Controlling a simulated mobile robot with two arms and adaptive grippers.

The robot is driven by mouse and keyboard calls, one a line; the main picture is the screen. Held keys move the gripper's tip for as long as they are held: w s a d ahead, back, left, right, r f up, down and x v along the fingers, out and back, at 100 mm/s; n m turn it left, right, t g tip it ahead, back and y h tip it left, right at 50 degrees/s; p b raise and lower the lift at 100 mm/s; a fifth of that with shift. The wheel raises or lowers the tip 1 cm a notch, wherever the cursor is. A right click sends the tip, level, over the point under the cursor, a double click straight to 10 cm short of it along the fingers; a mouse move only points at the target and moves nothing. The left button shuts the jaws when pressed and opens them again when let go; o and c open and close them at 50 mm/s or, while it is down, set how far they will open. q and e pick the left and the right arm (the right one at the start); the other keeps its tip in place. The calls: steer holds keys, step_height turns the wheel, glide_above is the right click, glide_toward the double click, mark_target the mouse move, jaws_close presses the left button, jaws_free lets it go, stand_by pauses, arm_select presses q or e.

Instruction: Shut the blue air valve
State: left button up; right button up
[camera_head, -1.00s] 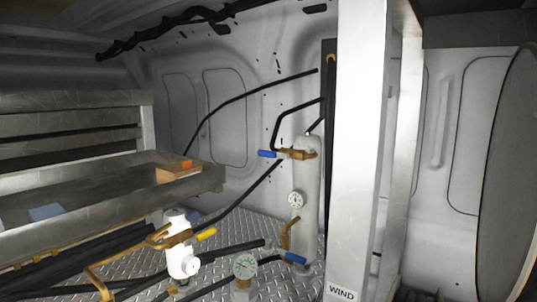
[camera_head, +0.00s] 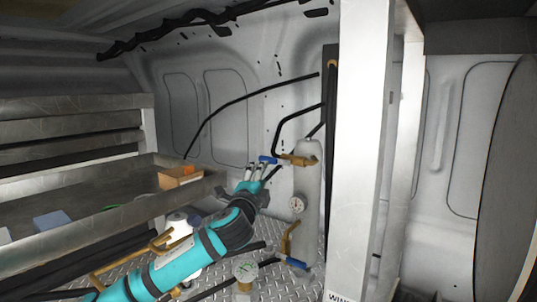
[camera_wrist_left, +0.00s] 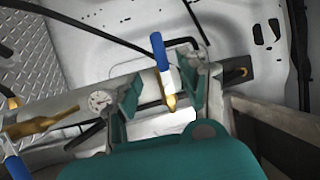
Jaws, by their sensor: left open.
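The upper blue valve handle (camera_head: 267,159) sits on a brass fitting (camera_head: 302,159) near the top of a pale upright cylinder (camera_head: 309,190). In the left wrist view the blue handle (camera_wrist_left: 159,50) shows between my fingers, with its brass part (camera_wrist_left: 168,92) below it. My left gripper (camera_head: 259,172) is open, with its fingertips just below and around the handle in the head view; I cannot tell whether they touch it. A second blue handle (camera_head: 297,263) is low on the same cylinder. My right gripper is not in view.
A pressure gauge (camera_head: 296,205) is on the cylinder, and another gauge (camera_head: 245,270) stands lower. A white filter unit (camera_head: 178,222) is partly behind my left arm. A pale upright post (camera_head: 358,150) stands right of the cylinder. A metal shelf (camera_head: 120,215) is at left.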

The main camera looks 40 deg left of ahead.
mark_target(269, 160)
arm_select(q)
steer(key=p+x, duration=0.3)
steer(key=x, duration=0.7)
steer(key=shift+w+a+r+p, duration=0.1)
steer(key=shift+w+p, duration=0.15)
steer(key=shift+p, duration=0.05)
jaws_close()
